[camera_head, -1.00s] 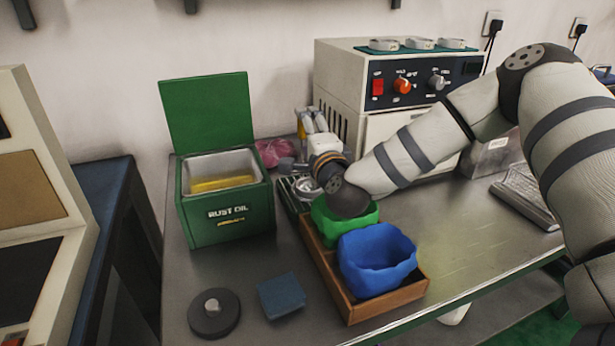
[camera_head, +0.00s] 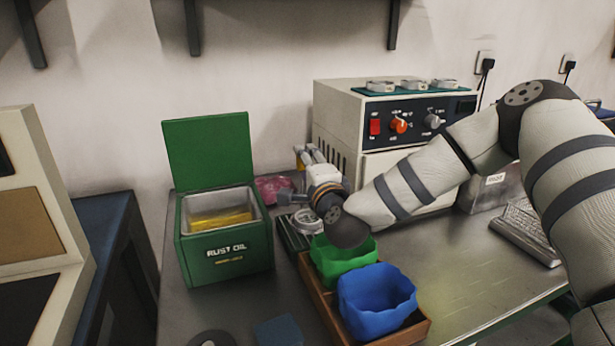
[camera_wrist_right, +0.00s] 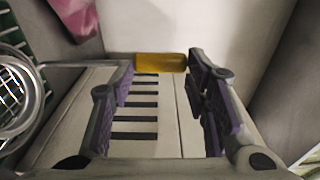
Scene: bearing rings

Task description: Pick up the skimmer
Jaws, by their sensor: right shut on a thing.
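The skimmer shows in the right wrist view as a round wire basket (camera_wrist_right: 12,92) at the left edge. A thin wire runs from it to a yellow handle (camera_wrist_right: 160,62). My right gripper (camera_wrist_right: 163,66) is shut on this handle, which lies across between the fingertips. In the head view my right gripper (camera_head: 304,157) is at the back of the bench, behind the green bin. The yellow end (camera_head: 299,158) shows small at its fingers, and a round metal shape (camera_head: 304,222) shows below the wrist. My left gripper is not in view.
A green rust oil box (camera_head: 224,265) with its lid up and yellow inside stands left of the gripper. A green bin (camera_head: 340,262) and a blue bin (camera_head: 376,305) sit in a wooden tray (camera_head: 318,303) in front. A control cabinet (camera_head: 330,130) stands behind right.

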